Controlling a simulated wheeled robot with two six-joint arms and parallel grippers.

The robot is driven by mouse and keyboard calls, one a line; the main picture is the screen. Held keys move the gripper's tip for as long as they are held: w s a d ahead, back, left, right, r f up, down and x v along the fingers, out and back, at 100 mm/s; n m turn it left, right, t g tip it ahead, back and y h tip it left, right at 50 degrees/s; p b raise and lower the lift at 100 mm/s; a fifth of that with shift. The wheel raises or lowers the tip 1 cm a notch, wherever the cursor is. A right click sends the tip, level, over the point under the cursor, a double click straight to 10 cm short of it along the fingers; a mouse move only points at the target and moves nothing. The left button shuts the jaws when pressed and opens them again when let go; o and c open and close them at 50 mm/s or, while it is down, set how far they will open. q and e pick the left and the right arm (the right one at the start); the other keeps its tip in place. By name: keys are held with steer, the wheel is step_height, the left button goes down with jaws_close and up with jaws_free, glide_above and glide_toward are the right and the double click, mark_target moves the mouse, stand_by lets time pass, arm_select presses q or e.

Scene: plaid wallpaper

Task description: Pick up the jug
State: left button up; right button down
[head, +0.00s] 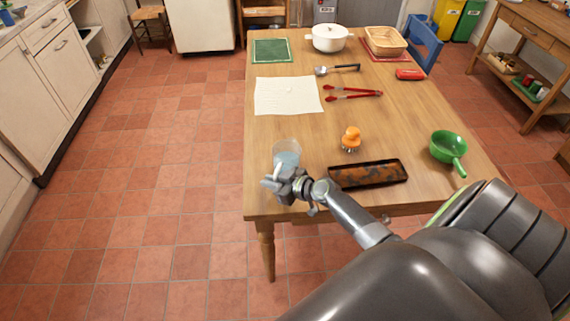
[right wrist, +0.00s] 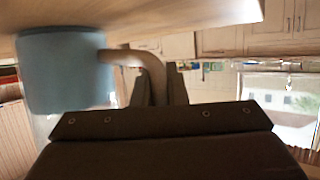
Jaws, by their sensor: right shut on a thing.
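The jug (head: 287,153) is pale blue and stands near the front left corner of the wooden table in the head view, partly behind my right gripper (head: 277,180). In the right wrist view the jug (right wrist: 65,70) is a blue cylinder at the left, with a pale curved handle (right wrist: 130,57). The fingers of my right gripper (right wrist: 161,88) are shut on this handle. The picture there is turned over, with the tabletop along the top. I cannot tell whether the jug's base touches the table. My left gripper is not in view.
On the table (head: 220,205) are a dark baking tin (head: 368,173), an orange-handled tool (head: 351,138), a green pan (head: 447,146), red tongs (head: 352,93), a white cloth (head: 288,96) and a white pot (head: 330,38). Open tiled floor lies to the left.

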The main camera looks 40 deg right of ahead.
steer(key=shift+r, duration=0.2)
step_height(320, 180, up, 10)
steer(key=p, duration=0.1)
steer(key=shift+f+p, duration=0.25)
steer(key=shift+p, duration=0.05)
stand_by(0.6)
